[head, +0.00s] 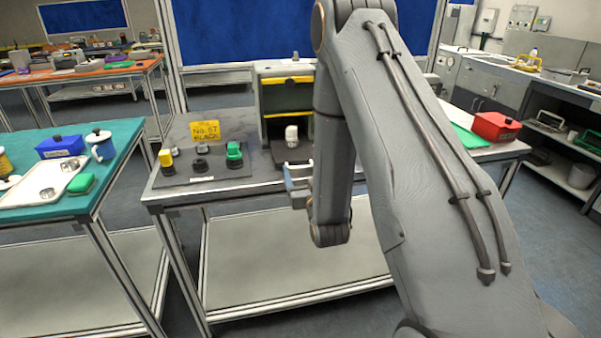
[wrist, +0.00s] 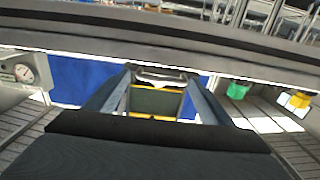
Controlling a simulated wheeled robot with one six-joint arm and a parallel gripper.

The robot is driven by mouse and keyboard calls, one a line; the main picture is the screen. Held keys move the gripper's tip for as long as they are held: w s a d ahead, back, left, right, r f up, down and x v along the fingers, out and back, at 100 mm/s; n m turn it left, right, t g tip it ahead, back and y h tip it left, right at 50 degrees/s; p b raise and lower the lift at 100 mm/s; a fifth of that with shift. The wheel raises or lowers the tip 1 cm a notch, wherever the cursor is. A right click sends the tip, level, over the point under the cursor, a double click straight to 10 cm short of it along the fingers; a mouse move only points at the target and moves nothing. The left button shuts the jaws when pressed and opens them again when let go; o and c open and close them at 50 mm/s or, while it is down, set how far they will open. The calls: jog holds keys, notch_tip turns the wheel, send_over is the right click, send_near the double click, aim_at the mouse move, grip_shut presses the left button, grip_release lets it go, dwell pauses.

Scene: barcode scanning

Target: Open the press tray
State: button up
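The press (head: 287,98) is a grey box with yellow edging, standing on the middle table. A white object (head: 291,137) sits in its opening, above the dark tray (head: 286,157). A pale bar-like handle (head: 299,165) shows at the tray's front. My gripper (head: 288,176) is just in front of it, partly hidden by my arm. In the wrist view my gripper (wrist: 160,80) has its two blue-grey fingers apart, with a silvery bar (wrist: 160,76) showing between the tips. I cannot tell whether the fingers touch it.
A dark mat (head: 205,172) with black, yellow and green parts lies left of the press, before a yellow sign (head: 205,131). A red box (head: 495,126) stands at the table's right end. A teal-topped table (head: 60,205) is at the left. My arm covers the right centre.

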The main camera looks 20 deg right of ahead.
dwell(0.3)
jog(key=shift+s+a, duration=0.1)
jog(key=shift+s, duration=0.05)
jog(key=s+b, duration=0.2)
jog(key=s, duration=0.5)
jog(key=shift+s+a, duration=0.25)
jog(key=shift+a, duration=0.05)
jog(key=s+a+g, duration=0.2)
jog(key=s+g, duration=0.6)
jog(key=s, duration=0.3)
jog(key=s+a+r+n+g+y, duration=0.1)
jog(key=s+a+g, duration=0.2)
jog(key=s+g, duration=0.6)
jog(key=s, duration=0.3)
jog(key=shift+y, duration=0.3)
